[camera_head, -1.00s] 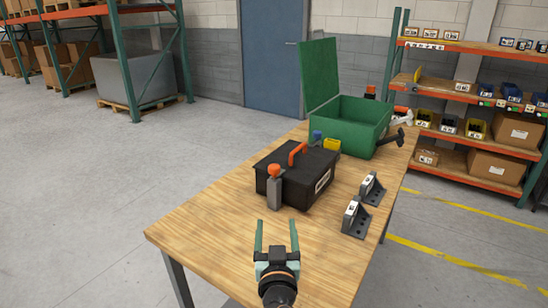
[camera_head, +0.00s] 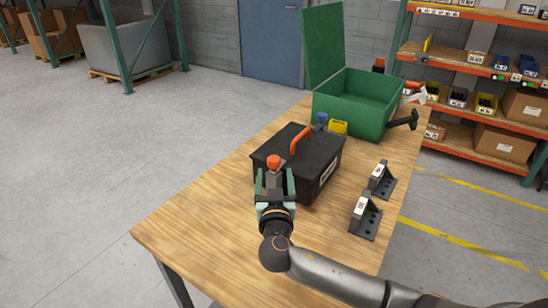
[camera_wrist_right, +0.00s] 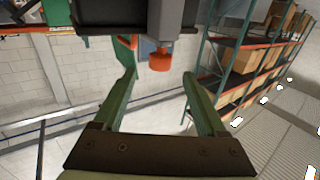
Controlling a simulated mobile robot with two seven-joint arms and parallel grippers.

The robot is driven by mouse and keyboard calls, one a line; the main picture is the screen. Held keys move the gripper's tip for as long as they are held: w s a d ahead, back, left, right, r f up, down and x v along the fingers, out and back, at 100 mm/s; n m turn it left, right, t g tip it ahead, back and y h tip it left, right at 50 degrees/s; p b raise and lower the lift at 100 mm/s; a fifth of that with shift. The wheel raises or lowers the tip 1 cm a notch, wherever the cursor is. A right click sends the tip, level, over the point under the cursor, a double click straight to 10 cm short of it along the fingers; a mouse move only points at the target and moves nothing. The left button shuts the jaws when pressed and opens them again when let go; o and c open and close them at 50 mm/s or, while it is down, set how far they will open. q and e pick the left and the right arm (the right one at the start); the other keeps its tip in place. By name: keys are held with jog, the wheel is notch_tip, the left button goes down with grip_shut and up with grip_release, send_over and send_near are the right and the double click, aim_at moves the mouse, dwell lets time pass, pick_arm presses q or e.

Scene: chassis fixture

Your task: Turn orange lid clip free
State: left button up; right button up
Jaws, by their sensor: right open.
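The orange lid clip (camera_head: 273,161) is a short orange knob on top of a grey post (camera_head: 272,179) at the front of a black box (camera_head: 322,170). My right gripper (camera_head: 274,175) is open at the front of the box, its green fingers on either side of the post in the head view. In the right wrist view the clip (camera_wrist_right: 160,61) hangs between the spread fingers, near their tips, with a visible gap to each. I see no contact. My left gripper is not in view.
An orange handle (camera_head: 300,140) stands on the box lid. Two dark brackets (camera_head: 366,217) stand to the right. Behind are a yellow block (camera_head: 337,127), an open green case (camera_head: 372,113) and a black hammer-like tool (camera_head: 403,122). The table's front left (camera_head: 195,215) is clear.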

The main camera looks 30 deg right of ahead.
aim_at(274, 165)
jog(key=p+x, duration=0.1)
jog(key=x, duration=0.5)
jog(key=shift+w+d, duration=0.15)
jog(key=shift+w, duration=0.2)
grip_shut()
dwell(0.3)
